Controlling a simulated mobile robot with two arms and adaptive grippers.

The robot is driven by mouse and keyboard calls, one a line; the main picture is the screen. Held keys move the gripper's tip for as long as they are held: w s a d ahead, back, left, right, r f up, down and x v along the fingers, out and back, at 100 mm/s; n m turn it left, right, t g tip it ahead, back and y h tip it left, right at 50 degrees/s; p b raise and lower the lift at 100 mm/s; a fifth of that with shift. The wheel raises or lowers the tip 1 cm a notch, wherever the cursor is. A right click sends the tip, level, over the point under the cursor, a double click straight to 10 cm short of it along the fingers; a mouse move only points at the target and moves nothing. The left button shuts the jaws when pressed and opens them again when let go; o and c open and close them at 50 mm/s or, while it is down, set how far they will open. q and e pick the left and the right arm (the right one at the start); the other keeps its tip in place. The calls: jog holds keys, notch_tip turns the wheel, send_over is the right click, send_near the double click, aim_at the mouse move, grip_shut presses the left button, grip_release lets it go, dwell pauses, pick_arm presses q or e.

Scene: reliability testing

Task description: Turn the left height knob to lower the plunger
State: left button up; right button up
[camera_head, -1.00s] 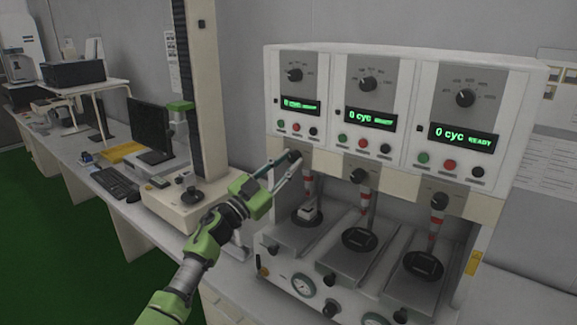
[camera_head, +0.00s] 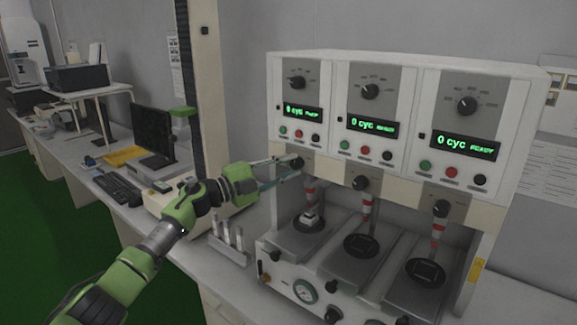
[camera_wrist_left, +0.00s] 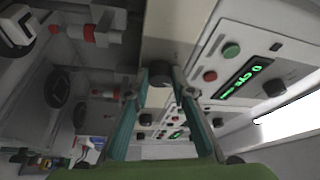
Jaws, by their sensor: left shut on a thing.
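The left height knob (camera_head: 297,162) is a dark round knob on the beige strip under the left panel. My left gripper (camera_head: 294,164) is shut on this knob. In the left wrist view the dark knob (camera_wrist_left: 160,73) sits between the two fingertips (camera_wrist_left: 159,85). The left plunger (camera_head: 309,192), with red and pale bands, hangs below and a little right of the knob. Under it a small white block (camera_head: 311,216) lies on a dark round pad. Whether the plunger tip touches the block is too small to tell. My right gripper is not in view.
The middle knob (camera_head: 360,182) and right knob (camera_head: 441,208) sit on the same strip, above similar stations. A rack with white tubes (camera_head: 230,238) stands on the bench below my left wrist. A monitor (camera_head: 152,133) and keyboard (camera_head: 118,188) are at the left.

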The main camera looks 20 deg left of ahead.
pick_arm(q)
jog(key=m+p, duration=0.1)
jog(key=m, duration=0.1)
jog(key=m+g+y+p, duration=0.1)
jog(key=m, duration=0.1)
jog(key=shift+r, duration=0.4)
jog(key=m+y+p, duration=0.1)
jog(key=m+p, duration=0.2)
jog(key=shift+g, duration=0.4)
jog(key=shift+m+y+p, duration=0.3)
jog(key=shift+m, duration=0.3)
jog(key=shift+f, duration=0.1)
jog(key=o, duration=1.1)
jog(key=shift+d, duration=0.1)
